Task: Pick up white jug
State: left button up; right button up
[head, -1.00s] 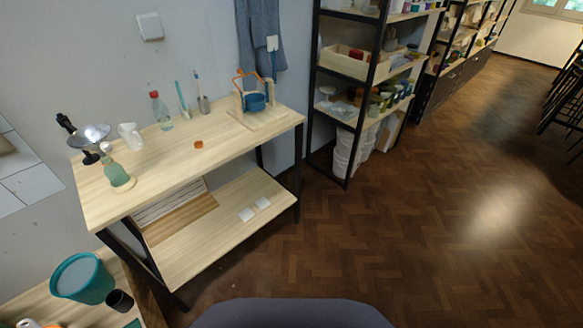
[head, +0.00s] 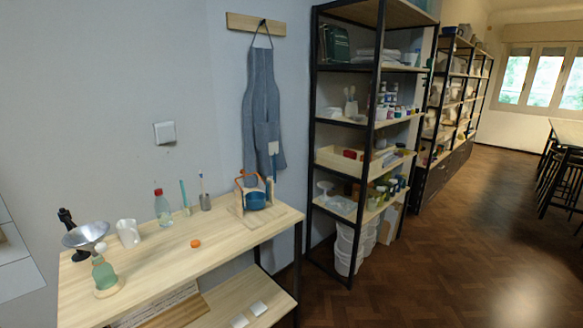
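A white jug (head: 128,233) stands upright on the wooden table (head: 225,250), toward its back left. It is between a metal bowl on a dark stand (head: 86,235) and a clear bottle with a red cap (head: 162,208). Neither of my grippers shows in the head view, so nothing is seen of what they hold.
A green spray bottle (head: 104,275) stands in front of the jug. An orange lid (head: 195,243) lies mid-table. A metal cup (head: 205,202) and a wooden stand with a blue pot (head: 254,198) are farther right. A tall shelf (head: 377,130) stands beyond; floor at right is open.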

aim_at(132, 235)
jog(key=u, duration=1.45)
